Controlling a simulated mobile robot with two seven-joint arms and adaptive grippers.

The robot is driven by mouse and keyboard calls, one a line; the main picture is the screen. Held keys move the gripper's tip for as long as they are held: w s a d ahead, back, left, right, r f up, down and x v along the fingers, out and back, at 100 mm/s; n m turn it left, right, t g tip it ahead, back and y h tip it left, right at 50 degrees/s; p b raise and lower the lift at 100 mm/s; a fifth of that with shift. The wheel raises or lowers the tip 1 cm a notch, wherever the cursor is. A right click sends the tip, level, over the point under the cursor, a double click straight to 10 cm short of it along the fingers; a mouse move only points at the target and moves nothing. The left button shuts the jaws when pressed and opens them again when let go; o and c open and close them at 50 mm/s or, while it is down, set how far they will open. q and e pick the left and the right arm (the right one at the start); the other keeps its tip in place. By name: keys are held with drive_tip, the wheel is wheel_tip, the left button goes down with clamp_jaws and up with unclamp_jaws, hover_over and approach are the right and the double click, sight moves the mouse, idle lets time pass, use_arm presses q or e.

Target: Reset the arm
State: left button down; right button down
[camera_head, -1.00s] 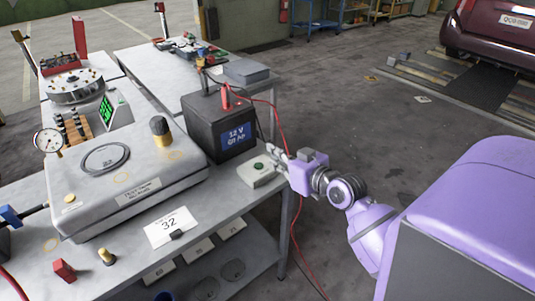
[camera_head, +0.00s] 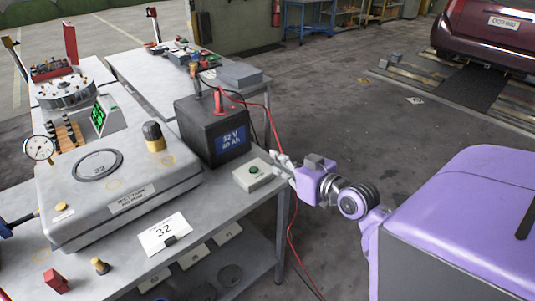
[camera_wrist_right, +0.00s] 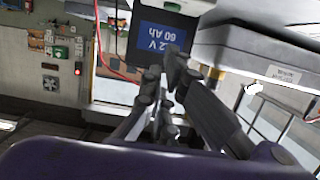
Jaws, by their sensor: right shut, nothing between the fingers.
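My right gripper (camera_head: 282,163) is at the right edge of the bench, just right of a small pale box with a green button (camera_head: 254,171). It is shut and empty; in the right wrist view its fingers (camera_wrist_right: 165,88) are close together. My lilac right arm comes in from the right. Whether the fingertips touch the box cannot be told. My left gripper is not in view.
A 12 V battery (camera_head: 211,128) with red and black leads stands behind the box. A red cable (camera_head: 291,238) hangs beside the bench edge. The floor at right is open.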

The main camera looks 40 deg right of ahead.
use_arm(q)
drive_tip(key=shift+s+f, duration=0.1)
use_arm(e)
drive_tip(key=s+a+f+g, duration=0.1)
drive_tip(key=s+a+f, duration=0.15)
drive_tip(key=f, duration=0.35)
drive_tip(key=s+a+f+g+h, duration=0.1)
drive_tip(key=s+a+f, duration=0.1)
drive_tip(key=s+f, duration=0.3)
drive_tip(key=s+a+f+g, duration=0.1)
drive_tip(key=s+a+f, duration=0.1)
drive_tip(key=f, duration=0.5)
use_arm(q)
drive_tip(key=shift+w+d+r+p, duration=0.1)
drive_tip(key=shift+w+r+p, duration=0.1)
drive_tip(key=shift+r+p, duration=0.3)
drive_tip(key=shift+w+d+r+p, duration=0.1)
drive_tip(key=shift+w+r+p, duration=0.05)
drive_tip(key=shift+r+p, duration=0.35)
use_arm(e)
drive_tip(key=s+a+f+g, duration=0.2)
drive_tip(key=s+a+f, duration=0.3)
drive_tip(key=s, duration=0.4)
drive_tip(key=s+a+f+g, duration=0.1)
drive_tip(key=s+a+f, duration=0.5)
drive_tip(key=s, duration=0.3)
drive_tip(key=shift+s+a+f+m+g, duration=0.3)
drive_tip(key=shift+s+a+g, duration=0.1)
drive_tip(key=shift+a, duration=0.25)
